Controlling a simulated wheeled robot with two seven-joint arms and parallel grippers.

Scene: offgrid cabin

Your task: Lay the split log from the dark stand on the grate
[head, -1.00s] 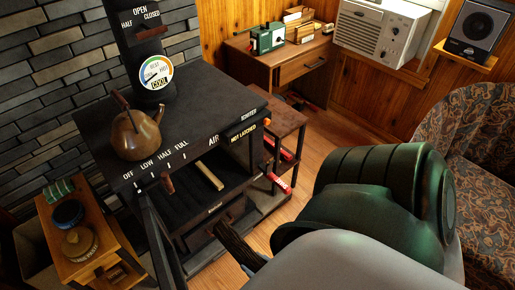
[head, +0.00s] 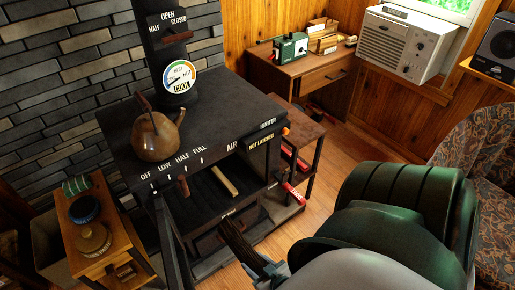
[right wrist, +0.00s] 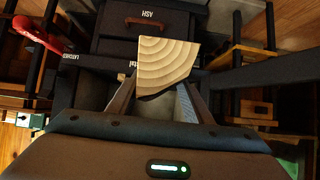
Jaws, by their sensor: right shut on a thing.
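The split log (head: 236,243) is in my right gripper (head: 266,269), dark bark side showing in the head view. In the right wrist view its pale ringed end (right wrist: 163,65) sits between the two fingers (right wrist: 160,103). The log is held in front of the black stove (head: 225,115), near its lower front. The stove's front is open, with a dark inside. A pale stick of wood (head: 224,181) lies inside; I cannot make out the grate's bars. My left gripper is not in view.
A copper kettle (head: 156,136) stands on the stove top. The opened stove door (head: 171,232) stands out at the left of the opening. A wooden side stand (head: 92,228) is at left. A dark shelf stand (head: 301,135) with red-handled tools is right of the stove.

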